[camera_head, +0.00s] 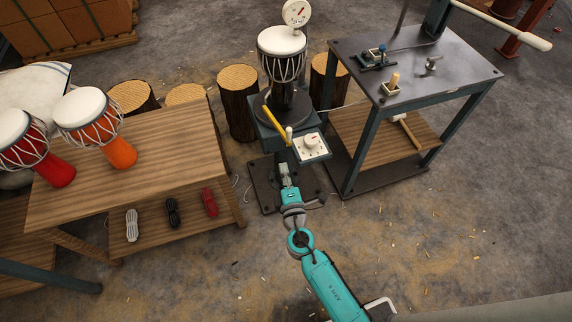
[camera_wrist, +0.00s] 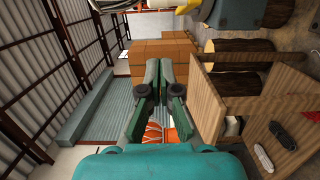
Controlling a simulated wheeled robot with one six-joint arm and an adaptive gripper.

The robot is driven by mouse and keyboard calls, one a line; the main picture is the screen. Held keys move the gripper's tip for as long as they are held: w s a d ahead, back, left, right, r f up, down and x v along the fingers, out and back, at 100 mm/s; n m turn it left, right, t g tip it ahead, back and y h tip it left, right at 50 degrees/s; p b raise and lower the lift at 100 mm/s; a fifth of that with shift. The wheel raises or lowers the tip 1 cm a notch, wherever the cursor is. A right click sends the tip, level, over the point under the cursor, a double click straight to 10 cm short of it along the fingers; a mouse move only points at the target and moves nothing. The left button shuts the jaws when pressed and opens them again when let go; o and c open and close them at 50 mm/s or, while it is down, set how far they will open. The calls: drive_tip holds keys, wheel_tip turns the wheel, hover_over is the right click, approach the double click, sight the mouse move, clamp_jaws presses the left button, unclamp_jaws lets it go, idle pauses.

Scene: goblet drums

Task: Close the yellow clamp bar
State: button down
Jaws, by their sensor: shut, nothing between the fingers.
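The yellow clamp bar (camera_head: 275,123) slants beside the drum stand, its upper end near the turntable and its lower end by a white knob (camera_head: 289,133). A white-headed goblet drum (camera_head: 282,56) stands above it on the dark turntable (camera_head: 268,112). My gripper (camera_head: 285,168) is just below the bar's lower end, and seems apart from it. In the wrist view my gripper (camera_wrist: 160,65) has its fingers together and holds nothing. A yellow piece (camera_wrist: 188,5), likely the bar, shows at that view's top edge. I cannot tell how far the bar is swung.
A white dial box (camera_head: 311,146) sits right of the bar. A wooden bench (camera_head: 165,150) with red and orange drums is at left. A metal worktable (camera_head: 430,75) stands at right. Log stumps (camera_head: 238,100) stand behind. The floor at lower right is open.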

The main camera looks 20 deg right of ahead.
approach(287, 141)
drive_tip(key=w+a+r, duration=0.3)
drive_tip(key=w+r, duration=0.1)
drive_tip(key=shift+w+d+r, duration=0.1)
drive_tip(key=shift+w+d, duration=1.25)
drive_tip(key=shift+d, duration=0.2)
